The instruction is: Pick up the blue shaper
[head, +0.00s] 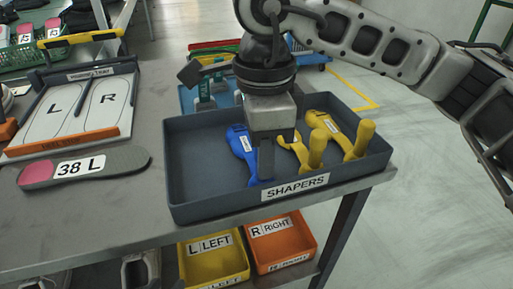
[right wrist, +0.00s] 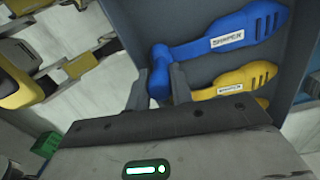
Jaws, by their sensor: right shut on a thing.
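The blue shaper (head: 240,146) lies in the left-middle part of the dark grey tray (head: 190,212) labelled SHAPERS. My right gripper (head: 264,168) reaches down into the tray from above and hides part of the shaper. In the right wrist view, the blue shaper (right wrist: 225,40) has a flat slotted end and a thick knob end. The fingers of my right gripper (right wrist: 160,86) are shut on the knob end. The shaper appears to be still in the tray. My left gripper is not in view.
Yellow shapers (head: 331,128) lie in the tray just right of my gripper. A sole marked 38 L (head: 100,168) and a white board marked L and R (head: 60,112) are to the left. Yellow (head: 212,262) and orange (head: 285,243) bins sit below.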

